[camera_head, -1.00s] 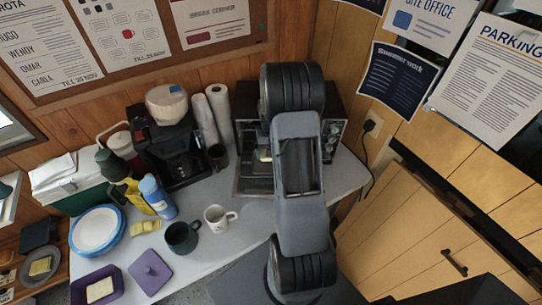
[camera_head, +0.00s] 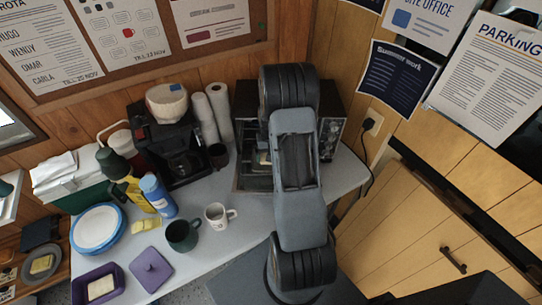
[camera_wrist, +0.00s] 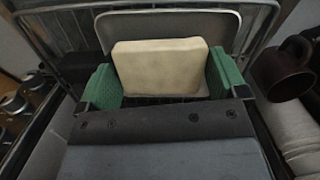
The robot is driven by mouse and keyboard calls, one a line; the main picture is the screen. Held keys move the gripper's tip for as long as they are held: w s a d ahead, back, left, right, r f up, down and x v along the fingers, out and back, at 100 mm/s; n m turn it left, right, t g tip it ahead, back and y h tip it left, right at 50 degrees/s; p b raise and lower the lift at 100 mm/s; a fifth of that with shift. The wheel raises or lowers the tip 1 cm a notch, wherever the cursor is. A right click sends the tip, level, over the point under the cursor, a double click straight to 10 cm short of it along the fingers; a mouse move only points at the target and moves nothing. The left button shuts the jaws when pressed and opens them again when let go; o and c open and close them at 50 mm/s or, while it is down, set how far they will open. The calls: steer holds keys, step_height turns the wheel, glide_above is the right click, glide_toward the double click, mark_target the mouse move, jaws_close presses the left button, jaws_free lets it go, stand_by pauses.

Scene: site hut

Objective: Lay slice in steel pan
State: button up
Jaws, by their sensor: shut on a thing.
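A pale, thick slice (camera_wrist: 160,68) stands out clearly in the wrist view, held between the green pads of my gripper (camera_wrist: 162,80). In the head view the slice (camera_head: 263,158) shows small beside my arm, at the open front of the toaster oven (camera_head: 328,128). A grey, round-cornered metal pan (camera_wrist: 222,22) lies on a wire rack just beyond the slice. The slice hides much of the pan, and I cannot tell whether they touch. In the head view my arm covers my gripper and most of the oven.
A dark mug (camera_head: 218,155) and paper rolls (camera_head: 221,112) stand close left of the oven. A white mug (camera_head: 219,215), a green mug (camera_head: 183,235) and a purple lid (camera_head: 151,269) are further forward. Another slice lies in a purple box (camera_head: 82,292).

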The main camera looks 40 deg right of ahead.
steer(key=o, duration=0.4)
steer(key=shift+s+a+f, duration=0.2)
steer(key=shift+s+f, duration=0.15)
steer(key=shift+f, duration=0.25)
steer(key=shift+o, duration=0.9)
steer(key=shift+w+d+f, duration=0.1)
steer(key=shift+w+d, duration=0.1)
steer(key=shift+w, duration=0.1)
steer(key=shift+r+p, duration=0.45)
steer(key=shift+r, duration=0.15)
step_height(320, 180, up, 12)
steer(key=w+b, duration=0.1)
steer(key=b, duration=0.1)
steer(key=s+a+r+n+t+h, duration=0.1)
steer(key=s+a+r+n+t, duration=0.2)
steer(key=a+r, duration=0.7)
steer(key=s+a+r+n+t, duration=0.1)
steer(key=s+a+n+t, duration=0.1)
steer(key=s+a, duration=0.8)
steer(key=shift+s+a+r+n, duration=0.15)
steer(key=shift+s+a+n, duration=0.05)
steer(key=shift+a+n, duration=0.1)
